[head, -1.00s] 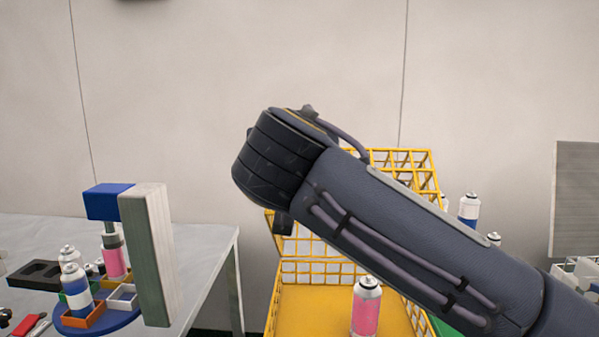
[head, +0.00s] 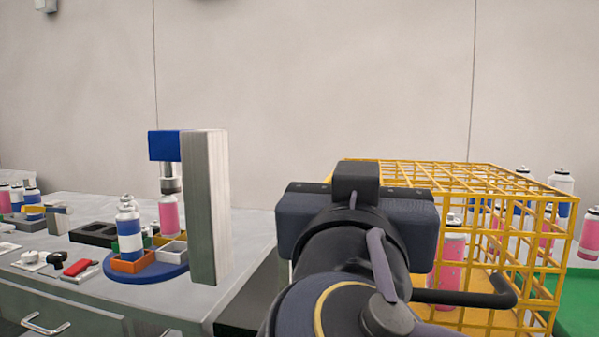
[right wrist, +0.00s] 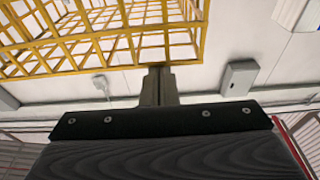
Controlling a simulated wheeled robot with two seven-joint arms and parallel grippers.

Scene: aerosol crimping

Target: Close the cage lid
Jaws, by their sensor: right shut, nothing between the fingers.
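The yellow wire cage (head: 505,312) stands at the right in the head view. Its grid lid (head: 450,178) lies roughly flat across the top; whether it is fully seated at the front is hidden by my arm. A pink can (head: 447,262) stands inside. My right gripper is in front of the cage's left part in the head view, its fingertips hidden behind the hand. In the right wrist view my right gripper (right wrist: 158,72) is shut and empty, with yellow bars above and left of it. My left gripper is not in view.
A bench (head: 250,232) at left carries a crimping station with a blue head (head: 164,145), a grey upright block (head: 205,205) and a blue round tray (head: 150,275) with cans. More cans stand beyond the cage on a green surface (head: 585,300). A dark bar (head: 460,298) crosses the cage front.

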